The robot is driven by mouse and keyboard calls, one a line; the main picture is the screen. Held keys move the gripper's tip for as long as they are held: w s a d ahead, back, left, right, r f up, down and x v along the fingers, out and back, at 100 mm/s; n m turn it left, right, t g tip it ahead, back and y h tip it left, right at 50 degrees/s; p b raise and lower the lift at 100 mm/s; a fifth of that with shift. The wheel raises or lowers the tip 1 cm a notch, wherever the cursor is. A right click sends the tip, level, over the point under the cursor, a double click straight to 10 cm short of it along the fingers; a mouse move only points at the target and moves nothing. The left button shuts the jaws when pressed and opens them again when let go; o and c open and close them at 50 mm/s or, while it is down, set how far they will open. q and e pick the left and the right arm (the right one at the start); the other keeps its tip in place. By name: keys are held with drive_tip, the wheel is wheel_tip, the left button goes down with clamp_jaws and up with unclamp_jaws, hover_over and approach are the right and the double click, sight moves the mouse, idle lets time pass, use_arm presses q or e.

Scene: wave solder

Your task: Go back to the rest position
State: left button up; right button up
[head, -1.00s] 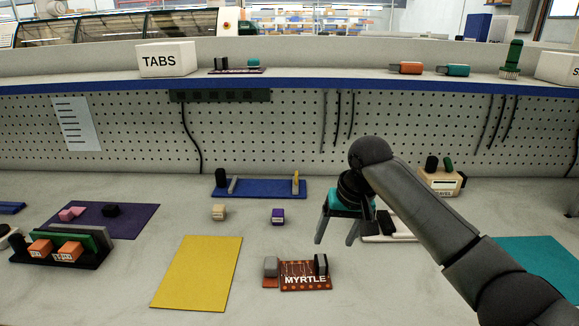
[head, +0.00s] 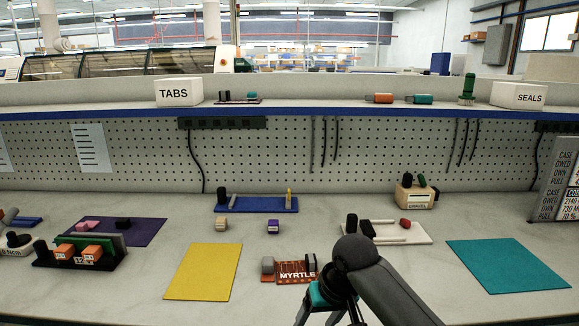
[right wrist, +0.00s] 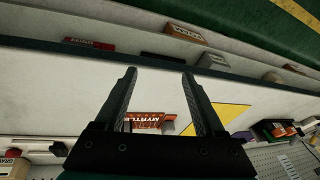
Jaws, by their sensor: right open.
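My right gripper (head: 330,317) is low in the head view, at the near side of the bench. Its teal body and two spread fingers show, and the forearm comes in from the bottom right. In the right wrist view the two fingers (right wrist: 158,76) stand apart with nothing between their tips. The red-brown MYRTLE board (head: 292,272) lies on the bench just beyond the gripper, partly behind my wrist. It also shows in the right wrist view (right wrist: 148,122). My left gripper is not in view.
A yellow mat (head: 203,272) and a teal mat (head: 508,266) lie on the bench. A white tray (head: 412,237), a blue fixture (head: 262,204) and a wooden box (head: 413,197) stand farther back. A rack with orange parts (head: 112,250) is at left.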

drive_tip(key=s+d+f, duration=0.1)
drive_tip(key=s+f, duration=0.7)
drive_tip(key=s, duration=0.5)
drive_tip(key=s+d+t+h, duration=0.1)
drive_tip(key=s+d, duration=0.4)
drive_tip(key=s, duration=0.2)
drive_tip(key=s+d+h, duration=0.1)
drive_tip(key=s+d, duration=0.4)
drive_tip(key=s, duration=0.3)
wheel_tip(320, 180, down, 22)
drive_tip(key=g, duration=0.1)
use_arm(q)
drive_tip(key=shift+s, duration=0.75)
use_arm(e)
drive_tip(key=s+d+f+g, duration=0.1)
drive_tip(key=s+d+f, duration=0.2)
drive_tip(key=s+f, duration=1)
drive_tip(key=shift+s+d+f+h, duration=0.35)
drive_tip(key=shift+s+d+h, duration=0.05)
drive_tip(key=shift+s, duration=0.65)
